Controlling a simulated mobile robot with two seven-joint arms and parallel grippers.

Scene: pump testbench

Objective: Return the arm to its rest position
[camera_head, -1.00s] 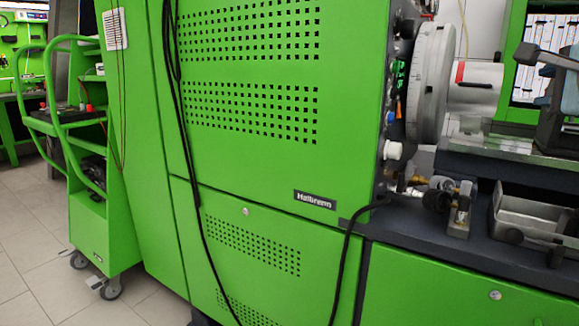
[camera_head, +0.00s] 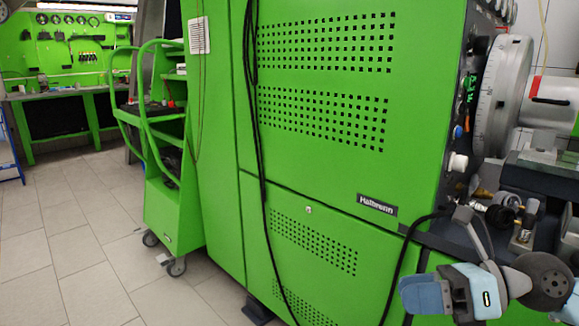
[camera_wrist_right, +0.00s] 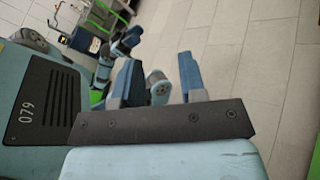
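My right gripper (camera_head: 426,294) is at the lower right of the head view, in front of the green test bench (camera_head: 400,130). Its blue fingers are hard to separate there. In the right wrist view the two blue fingers of the right gripper (camera_wrist_right: 160,80) stand well apart, with only floor and parts of my own body behind the gap. Nothing is held between them. My left gripper is not in the head view.
The bench's dark ledge with fittings (camera_head: 500,212) and a large metal disc (camera_head: 503,95) are at the right. A black cable (camera_head: 256,130) hangs down the bench front. A green trolley (camera_head: 175,215) stands left of it. The tiled floor (camera_head: 80,240) at the left is open.

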